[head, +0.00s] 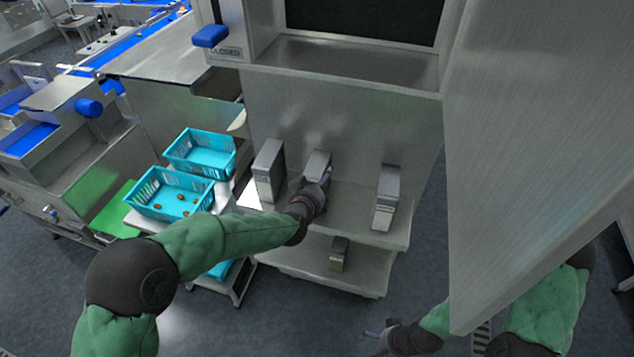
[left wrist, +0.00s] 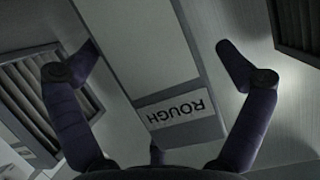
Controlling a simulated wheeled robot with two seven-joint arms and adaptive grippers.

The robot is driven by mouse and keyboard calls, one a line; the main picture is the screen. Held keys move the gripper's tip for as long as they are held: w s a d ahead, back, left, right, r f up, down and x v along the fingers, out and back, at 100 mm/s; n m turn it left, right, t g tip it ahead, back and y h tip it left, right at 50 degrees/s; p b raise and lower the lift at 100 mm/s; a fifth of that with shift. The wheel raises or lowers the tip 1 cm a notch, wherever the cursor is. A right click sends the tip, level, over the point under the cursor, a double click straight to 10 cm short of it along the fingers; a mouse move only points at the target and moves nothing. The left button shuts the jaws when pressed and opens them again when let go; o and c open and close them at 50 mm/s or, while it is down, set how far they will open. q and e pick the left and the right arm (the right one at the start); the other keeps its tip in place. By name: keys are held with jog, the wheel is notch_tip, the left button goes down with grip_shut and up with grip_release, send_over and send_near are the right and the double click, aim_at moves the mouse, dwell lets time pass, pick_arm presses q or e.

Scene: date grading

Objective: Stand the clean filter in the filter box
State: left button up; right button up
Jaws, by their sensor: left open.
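A grey box-shaped unit (head: 317,165) stands on the steel shelf, in the middle of three. My left gripper (head: 322,183) is at its near side and hides part of it. In the left wrist view this gripper (left wrist: 158,55) is open, its fingers apart on either side of a grey block with a label (left wrist: 178,113) reading "ROUGH". Dark pleated panels, filter-like, show at the left (left wrist: 28,95) and right (left wrist: 297,25). I cannot tell which piece is the clean filter or the filter box. My right gripper (head: 374,334) is low at the bottom, its opening unclear.
Similar grey units stand left (head: 268,172) and right (head: 387,197) on the shelf (head: 345,215). A smaller box (head: 338,254) is on the lower shelf. Blue-green crates (head: 205,150) stand at the left, the nearer one (head: 150,207) with several dates. A large grey panel (head: 535,130) blocks the right.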

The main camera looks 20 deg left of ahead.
pick_arm(q)
jog(key=shift+w+f, duration=0.3)
jog(key=shift+w, duration=0.3)
jog(key=shift+s, duration=0.1)
jog(key=c, duration=1.3)
jog(key=shift+d+f, duration=0.1)
jog(key=shift+c, duration=0.7)
